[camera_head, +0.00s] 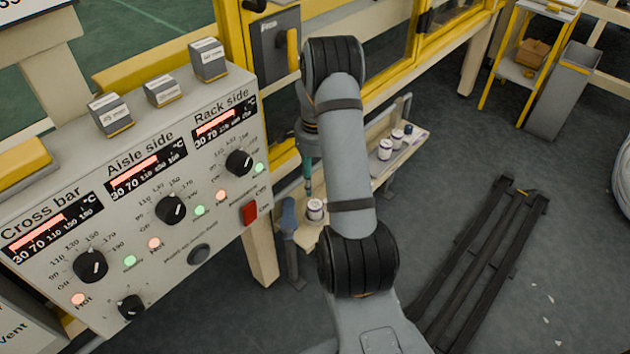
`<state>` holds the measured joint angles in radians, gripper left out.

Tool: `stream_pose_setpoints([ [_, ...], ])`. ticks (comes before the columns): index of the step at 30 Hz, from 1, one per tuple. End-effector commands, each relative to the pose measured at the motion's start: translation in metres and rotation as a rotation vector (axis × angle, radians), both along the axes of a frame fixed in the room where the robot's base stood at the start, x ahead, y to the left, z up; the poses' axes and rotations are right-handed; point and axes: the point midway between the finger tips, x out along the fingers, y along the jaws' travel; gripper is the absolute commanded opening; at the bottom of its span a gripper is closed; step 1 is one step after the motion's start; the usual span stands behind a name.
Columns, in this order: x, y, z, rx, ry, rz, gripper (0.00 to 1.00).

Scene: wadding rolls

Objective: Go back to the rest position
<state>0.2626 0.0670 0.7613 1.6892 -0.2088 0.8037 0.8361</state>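My arm rises from the bottom of the view, bends at the top, and its far end hangs down behind the thick grey link. My gripper (308,187) is at the lower end of that part, small and partly hidden by the link. It is just above a white jar with a dark band (315,209) on the near end of a narrow beige shelf. I cannot tell whether the gripper touches the jar, or whether its fingers are open or shut.
A control panel (190,255) with dials and three small boxes on top fills the left. A yellow-framed machine (395,70) stands behind the arm. More jars (385,149) stand farther along the shelf. A dark slatted rack (490,255) lies on the floor at right, with open floor around it.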

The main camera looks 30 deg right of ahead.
Motion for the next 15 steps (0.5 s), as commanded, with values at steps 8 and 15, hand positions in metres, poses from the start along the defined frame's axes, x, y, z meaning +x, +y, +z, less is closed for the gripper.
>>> stream_pose_setpoints([
  [8, 0.0, 0.0, -0.003, 0.001, 0.001, 0.0, 0.55],
  [15, -0.001, 0.0, -0.035, 0.001, 0.004, 0.0, 0.55],
])
